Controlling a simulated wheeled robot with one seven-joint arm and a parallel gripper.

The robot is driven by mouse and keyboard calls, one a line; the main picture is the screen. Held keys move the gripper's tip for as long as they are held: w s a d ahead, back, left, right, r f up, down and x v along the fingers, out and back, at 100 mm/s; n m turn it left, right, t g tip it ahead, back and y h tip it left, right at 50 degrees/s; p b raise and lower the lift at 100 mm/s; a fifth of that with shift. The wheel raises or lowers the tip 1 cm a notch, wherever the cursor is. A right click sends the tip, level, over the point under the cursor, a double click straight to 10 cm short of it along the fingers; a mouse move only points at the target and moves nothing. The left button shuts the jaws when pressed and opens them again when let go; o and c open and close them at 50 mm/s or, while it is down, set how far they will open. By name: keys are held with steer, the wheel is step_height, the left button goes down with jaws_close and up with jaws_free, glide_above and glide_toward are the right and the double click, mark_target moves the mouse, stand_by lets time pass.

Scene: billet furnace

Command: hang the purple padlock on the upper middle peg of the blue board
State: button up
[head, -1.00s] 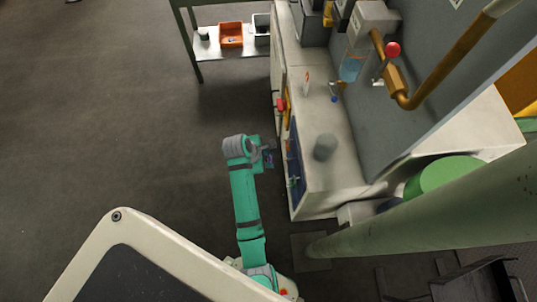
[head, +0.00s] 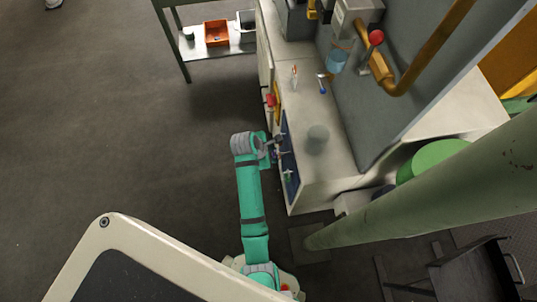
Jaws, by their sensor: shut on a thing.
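The blue board (head: 292,188) is on the front face of the white cabinet and shows at a steep angle. My gripper (head: 278,146) is close in front of its upper part, at the end of my green arm. It is shut on a small dark purplish thing (head: 275,155), which looks like the purple padlock. The pegs are too small and too edge-on to tell apart, and my gripper hides part of the board. I cannot tell whether the padlock touches a peg. A small green item (head: 288,175) is at the board below my gripper.
Red (head: 270,99) and yellow parts are on the cabinet front beyond the board. A shelf with an orange bin (head: 216,33) stands at the back. The floor to the left is clear.

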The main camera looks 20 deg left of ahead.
steer(key=shift+w+d+f, duration=0.25)
steer(key=shift+w+d, duration=0.25)
steer(key=shift+d, duration=0.25)
steer(key=shift+w+d+f, duration=0.25)
steer(key=shift+w+d, duration=0.25)
steer(key=shift+d, duration=0.2)
steer(key=o, duration=1.1)
steer(key=shift+o, duration=0.2)
steer(key=v, duration=1)
steer(key=shift+r, duration=0.35)
